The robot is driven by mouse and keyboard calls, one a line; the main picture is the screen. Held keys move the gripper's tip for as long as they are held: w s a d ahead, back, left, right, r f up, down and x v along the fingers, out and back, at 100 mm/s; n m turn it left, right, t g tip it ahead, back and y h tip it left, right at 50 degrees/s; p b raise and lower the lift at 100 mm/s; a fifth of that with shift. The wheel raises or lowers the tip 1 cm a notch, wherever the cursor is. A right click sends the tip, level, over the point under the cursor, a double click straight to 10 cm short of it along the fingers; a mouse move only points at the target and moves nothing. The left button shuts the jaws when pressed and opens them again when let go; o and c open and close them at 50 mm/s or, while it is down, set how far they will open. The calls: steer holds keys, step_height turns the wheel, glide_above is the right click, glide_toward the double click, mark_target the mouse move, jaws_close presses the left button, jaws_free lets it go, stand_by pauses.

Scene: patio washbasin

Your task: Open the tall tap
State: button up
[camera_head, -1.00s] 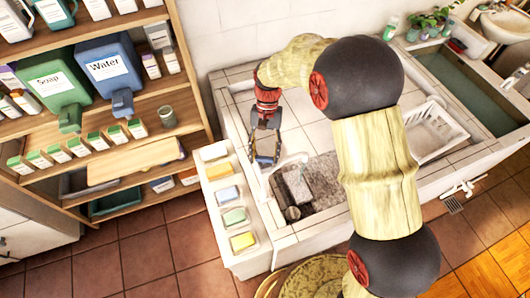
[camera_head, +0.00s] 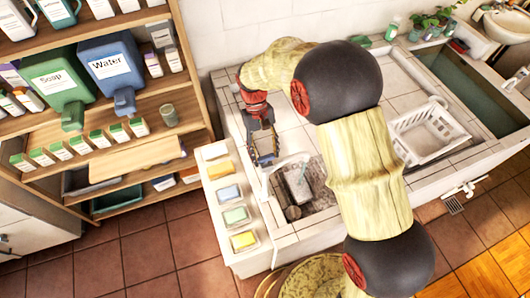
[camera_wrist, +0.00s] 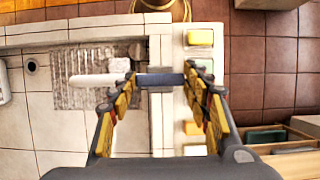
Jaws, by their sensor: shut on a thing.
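The tall tap is white, and its spout (camera_head: 288,162) reaches over the sink basin (camera_head: 318,190) at the near left end of the counter. In the wrist view, the white spout (camera_wrist: 95,80) points left over the ribbed basin. A dark blue-grey bar (camera_wrist: 160,79), which looks like the tap's handle, spans the space between my fingertips. My gripper (camera_head: 263,160) hangs down at the tap, and its fingertips show in the wrist view (camera_wrist: 160,82) on both ends of the bar. The tap's base is hidden.
A white caddy (camera_head: 226,205) with coloured sponges stands left of the sink. A grey block (camera_head: 298,186) lies in the basin. A white basket (camera_head: 428,135) stands right on the counter. Shelves with Soap and Water jugs (camera_head: 110,70) are at left. Bare tiles lie behind the tap.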

steer(key=o, duration=1.2)
steer(key=shift+c, duration=0.2)
steer(key=v, duration=1.2)
